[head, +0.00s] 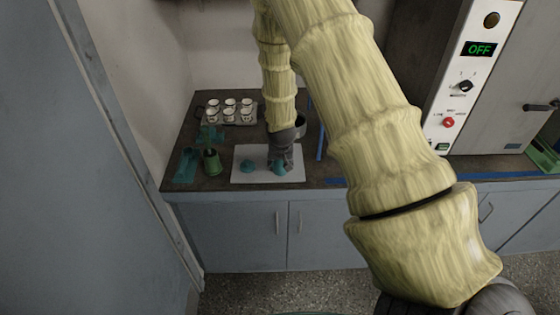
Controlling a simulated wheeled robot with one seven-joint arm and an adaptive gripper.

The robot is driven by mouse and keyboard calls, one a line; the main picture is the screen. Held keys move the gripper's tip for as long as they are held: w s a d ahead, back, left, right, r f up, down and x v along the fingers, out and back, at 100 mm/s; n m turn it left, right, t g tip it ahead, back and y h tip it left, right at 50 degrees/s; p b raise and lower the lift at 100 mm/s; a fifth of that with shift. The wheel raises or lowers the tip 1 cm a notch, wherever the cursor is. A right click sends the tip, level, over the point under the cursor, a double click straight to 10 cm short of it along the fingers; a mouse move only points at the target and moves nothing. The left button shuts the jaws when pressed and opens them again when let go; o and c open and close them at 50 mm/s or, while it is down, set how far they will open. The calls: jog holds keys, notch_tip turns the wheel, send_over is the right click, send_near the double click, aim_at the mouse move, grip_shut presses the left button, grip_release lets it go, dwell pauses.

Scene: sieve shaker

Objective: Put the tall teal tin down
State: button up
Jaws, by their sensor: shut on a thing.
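My gripper (281,158) points down over the white mat (292,176) on the dark counter. It is shut on a teal thing, which I take to be the tall teal tin (279,169). The fingers and arm hide much of the tin, so its full height does not show. I cannot tell whether its bottom touches the mat. A second, low teal thing (247,166) lies on the mat just left of my gripper.
A tray (232,122) of several white cups stands at the back left. A green container (211,162) and a flat teal piece (186,166) are left of the mat. A blue strip (320,142) lies right of it. A tall cabinet reading OFF (479,49) stands right.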

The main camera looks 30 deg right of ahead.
jog(key=o, duration=1.5)
jog(key=shift+f, duration=0.1)
jog(key=shift+c, duration=0.2)
jog(key=shift+r, duration=0.2)
jog(key=shift+b+v, duration=1.65)
jog(key=shift+v, duration=4.2)
jog(key=s+a+f+n+g+y, duration=0.1)
jog(key=s+a+f+n, duration=0.1)
jog(key=s+a+f, duration=0.8)
jog(key=s+a+f+n+g+y, duration=0.1)
jog(key=s+a+f+n+g, duration=0.15)
jog(key=s+f, duration=1.25)
jog(key=s+a+f, duration=0.2)
jog(key=s+a, duration=0.1)
jog(key=s, duration=0.2)
jog(key=s+a+f+n, duration=0.1)
jog(key=s+a+f, duration=0.2)
jog(key=s, duration=0.3)
jog(key=shift+s+a, duration=0.15)
jog(key=shift+s, duration=0.15)
